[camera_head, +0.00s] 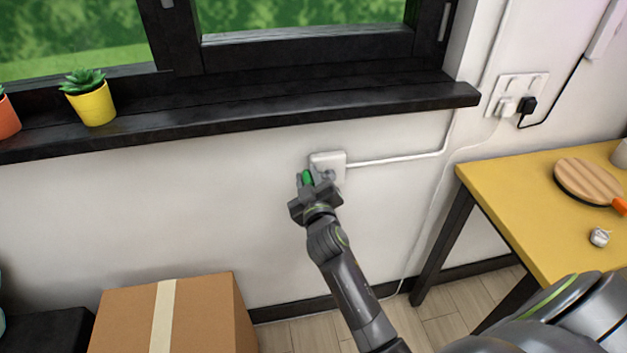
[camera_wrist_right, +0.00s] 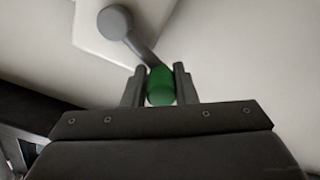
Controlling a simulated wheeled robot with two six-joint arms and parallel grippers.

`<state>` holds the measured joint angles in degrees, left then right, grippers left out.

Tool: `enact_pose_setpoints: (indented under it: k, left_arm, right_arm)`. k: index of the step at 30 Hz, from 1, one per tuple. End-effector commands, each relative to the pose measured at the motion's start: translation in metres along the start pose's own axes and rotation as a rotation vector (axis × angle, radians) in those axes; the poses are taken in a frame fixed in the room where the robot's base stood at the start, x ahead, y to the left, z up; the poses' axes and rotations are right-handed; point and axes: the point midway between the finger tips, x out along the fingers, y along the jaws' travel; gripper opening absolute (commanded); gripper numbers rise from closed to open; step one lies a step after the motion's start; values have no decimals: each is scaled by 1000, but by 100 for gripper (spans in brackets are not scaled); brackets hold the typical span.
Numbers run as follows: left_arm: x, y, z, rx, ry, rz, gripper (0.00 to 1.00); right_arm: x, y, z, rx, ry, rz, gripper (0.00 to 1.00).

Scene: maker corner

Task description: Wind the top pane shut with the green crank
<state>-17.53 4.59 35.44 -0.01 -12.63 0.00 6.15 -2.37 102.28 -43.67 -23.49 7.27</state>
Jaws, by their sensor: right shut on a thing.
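The green crank knob (camera_head: 307,177) is at the white wall box (camera_head: 328,160) below the window sill. My right gripper (camera_head: 312,183) is shut on the green knob. In the right wrist view the knob (camera_wrist_right: 160,87) sits between the two fingers, and a grey crank arm (camera_wrist_right: 137,48) runs from it up and left to a round hub (camera_wrist_right: 115,22) on the box. In the head view the gripper partly hides the crank. The window (camera_head: 300,40) shows only its lower part; the top pane is out of view. My left gripper is not in view.
The dark sill (camera_head: 260,112) juts out above the crank, with a yellow plant pot (camera_head: 92,104) on it at the left. A cardboard box (camera_head: 200,315) stands below left. A yellow table (camera_head: 510,190) stands at the right. The wall around the crank is clear.

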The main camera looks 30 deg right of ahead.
Motion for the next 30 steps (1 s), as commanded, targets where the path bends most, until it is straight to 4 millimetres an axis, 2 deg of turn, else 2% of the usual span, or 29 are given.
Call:
enact_pose_setpoints:
  k: [1, 12, 30]
  left_arm:
    - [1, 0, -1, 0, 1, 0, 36]
    - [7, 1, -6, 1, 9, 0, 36]
    - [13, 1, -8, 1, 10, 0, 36]
  right_arm:
    - [-1, -6, 8, -36, -13, -7, 0]
    - [-1, -21, 26, -391, -17, -10, 0]
    - [-2, -28, 61, -939, -21, -14, 0]
